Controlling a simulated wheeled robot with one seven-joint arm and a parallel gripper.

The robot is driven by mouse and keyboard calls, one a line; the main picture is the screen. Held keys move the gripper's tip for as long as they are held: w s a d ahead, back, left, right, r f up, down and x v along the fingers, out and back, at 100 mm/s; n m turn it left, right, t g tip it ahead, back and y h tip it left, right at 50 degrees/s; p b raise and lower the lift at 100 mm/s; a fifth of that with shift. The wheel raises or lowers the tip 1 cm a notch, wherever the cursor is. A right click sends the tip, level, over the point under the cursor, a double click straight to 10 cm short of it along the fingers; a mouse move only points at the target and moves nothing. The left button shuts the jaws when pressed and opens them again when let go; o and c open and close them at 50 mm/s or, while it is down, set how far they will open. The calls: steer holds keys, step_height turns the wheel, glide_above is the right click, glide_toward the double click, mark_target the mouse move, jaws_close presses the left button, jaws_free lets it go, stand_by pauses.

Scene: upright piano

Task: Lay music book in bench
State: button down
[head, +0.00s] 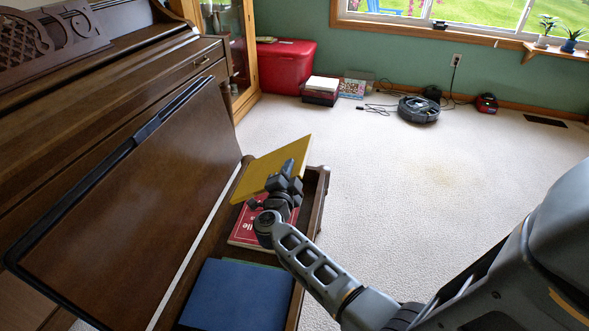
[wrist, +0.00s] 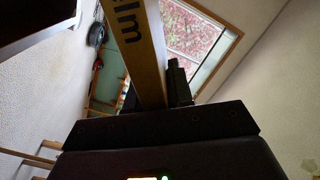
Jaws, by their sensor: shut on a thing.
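A yellow music book (head: 270,170) is held tilted above the open piano bench (head: 315,205). My gripper (head: 285,178) is shut on the book's near edge. In the wrist view the book (wrist: 143,50) rises edge-on from my gripper (wrist: 165,98), with dark lettering on it. The bench's brown lid (head: 130,205) stands raised at the left against the piano. Inside the bench lie a red book (head: 250,236), partly hidden by my gripper, and a blue book (head: 237,295) nearer me. I cannot tell whether the yellow book touches anything in the bench.
The upright piano (head: 120,75) stands behind the raised lid. A glass-door cabinet (head: 240,55), a red chest (head: 285,66) and a robot vacuum (head: 418,109) are along the far side. The carpet right of the bench is clear.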

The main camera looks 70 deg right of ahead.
steer(key=w+f+b, duration=0.3)
steer(key=f+b, duration=0.3)
steer(key=f, duration=0.3)
steer(key=shift+w+a+f+b, duration=0.2)
steer(key=shift+a+b, duration=0.1)
steer(key=shift+b, duration=0.1)
steer(key=c, duration=0.9)
jaws_free()
steer(key=shift+a, duration=0.1)
steer(key=a, duration=0.2)
steer(key=s+a+p, duration=0.1)
steer(key=a, duration=0.2)
steer(key=a+p, duration=0.1)
steer(key=a, duration=0.1)
steer(key=shift+s+a, duration=0.15)
steer(key=shift+a, duration=0.1)
